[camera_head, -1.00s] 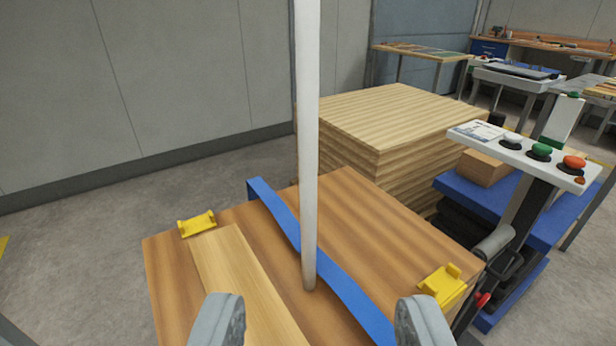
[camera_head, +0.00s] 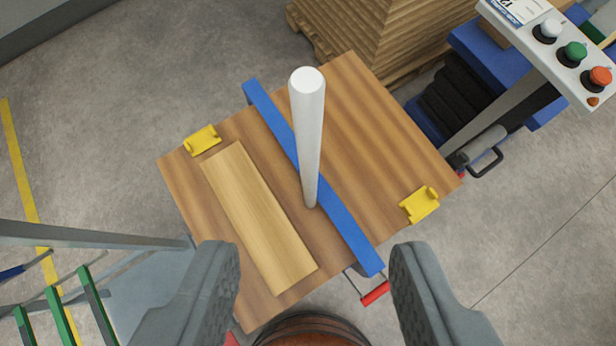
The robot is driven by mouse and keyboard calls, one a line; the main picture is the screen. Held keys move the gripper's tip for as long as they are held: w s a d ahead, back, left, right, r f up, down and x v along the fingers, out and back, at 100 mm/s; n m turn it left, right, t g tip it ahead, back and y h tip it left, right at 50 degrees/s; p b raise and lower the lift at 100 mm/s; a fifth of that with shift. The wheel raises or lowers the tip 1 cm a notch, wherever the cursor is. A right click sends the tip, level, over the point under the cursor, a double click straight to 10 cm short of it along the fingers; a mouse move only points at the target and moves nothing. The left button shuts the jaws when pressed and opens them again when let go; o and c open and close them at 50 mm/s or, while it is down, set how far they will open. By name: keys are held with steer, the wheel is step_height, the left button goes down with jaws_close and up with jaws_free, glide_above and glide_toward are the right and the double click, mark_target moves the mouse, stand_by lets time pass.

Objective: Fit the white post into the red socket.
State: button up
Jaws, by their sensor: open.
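The white post (camera_head: 308,140) stands upright on a brown wooden tabletop (camera_head: 365,110), beside a blue strip (camera_head: 320,190). Its round top end faces up toward the camera. My gripper (camera_head: 318,270) is open and empty, its two grey fingers wide apart in the lower part of the view. The post lies ahead of the fingers, near the middle of the gap between them, and neither finger touches it. I cannot make out a red socket in this view.
A pale board (camera_head: 258,215) and two yellow brackets (camera_head: 203,140) (camera_head: 419,205) are on the tabletop. A control panel (camera_head: 550,50) with buttons stands at upper right. Stacked wood (camera_head: 375,40) is behind. A rack with green bars (camera_head: 60,315) is at lower left.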

mark_target(307, 112)
steer(key=w+r+g, duration=0.4)
steer(key=w+r, duration=0.1)
steer(key=x, duration=1.1)
steer(key=shift+w+a+f, duration=0.1)
steer(key=shift+a, duration=0.05)
steer(key=shift+x, duration=3.05)
steer(key=shift+w, duration=0.1)
jaws_close()
